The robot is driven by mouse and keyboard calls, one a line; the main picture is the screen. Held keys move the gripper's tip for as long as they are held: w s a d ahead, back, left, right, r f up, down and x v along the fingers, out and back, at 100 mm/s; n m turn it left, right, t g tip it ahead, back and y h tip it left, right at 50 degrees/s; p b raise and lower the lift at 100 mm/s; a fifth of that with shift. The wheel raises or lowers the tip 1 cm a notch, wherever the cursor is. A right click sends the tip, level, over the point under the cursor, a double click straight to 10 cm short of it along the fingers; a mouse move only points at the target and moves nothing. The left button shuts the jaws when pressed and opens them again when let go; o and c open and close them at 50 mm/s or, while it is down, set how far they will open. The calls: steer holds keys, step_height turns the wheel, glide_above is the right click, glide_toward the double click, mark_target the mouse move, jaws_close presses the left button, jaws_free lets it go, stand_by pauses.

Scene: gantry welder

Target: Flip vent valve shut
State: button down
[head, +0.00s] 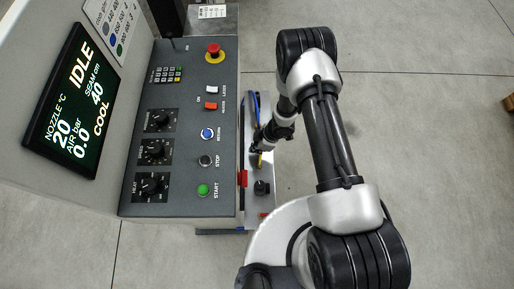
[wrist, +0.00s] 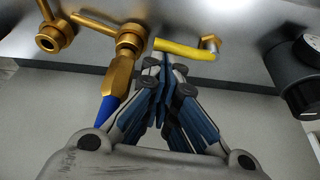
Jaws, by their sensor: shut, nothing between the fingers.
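A yellow lever (wrist: 185,50), likely the vent valve's handle, lies nearly level across the wrist view, with a metal fitting (wrist: 210,43) at its right end. In the head view a small bit of yellow (head: 260,160) shows at the machine's side, beside my gripper (head: 259,150). In the wrist view my gripper (wrist: 165,65) is shut and empty, its tips at the lever's left end. I cannot tell whether they touch it. A brass fitting (wrist: 125,45) with a blue hose (wrist: 107,108) is just left of the fingers.
Another brass fitting (wrist: 52,38) is at far left in the wrist view. A black knob (wrist: 298,75) stands to the right; it also shows in the head view (head: 262,187). The control panel (head: 185,120) with buttons and dials lies left of my arm. Open floor (head: 440,130) is at right.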

mark_target(271, 162)
steer(key=shift+w+d, duration=0.1)
steer(key=shift+d, duration=0.65)
steer(key=m, duration=0.1)
steer(key=m+t, duration=0.1)
steer(key=shift+d+m+b, duration=0.3)
steer(key=shift+m+b, duration=0.05)
steer(key=shift+m, duration=0.05)
steer(key=shift+s+d+m+b, duration=0.2)
steer(key=shift+d+m+b, duration=0.2)
steer(key=shift+b, duration=0.05)
steer(key=m, duration=0.1)
steer(key=d+m+t, duration=0.1)
steer(key=m, duration=0.1)
steer(key=m+h+b, duration=0.1)
steer(key=shift+s+d, duration=0.15)
steer(key=shift+s, duration=0.2)
steer(key=m, duration=0.1)
steer(key=s+d+m+t+h, duration=0.1)
steer(key=m, duration=0.3)
steer(key=shift+s+d+h+b, duration=0.25)
steer(key=shift+s+h+b, duration=0.05)
steer(key=shift+b, duration=0.1)
steer(key=shift+s+d, duration=0.1)
steer(key=shift+d, duration=0.05)
steer(key=shift+s, duration=0.15)
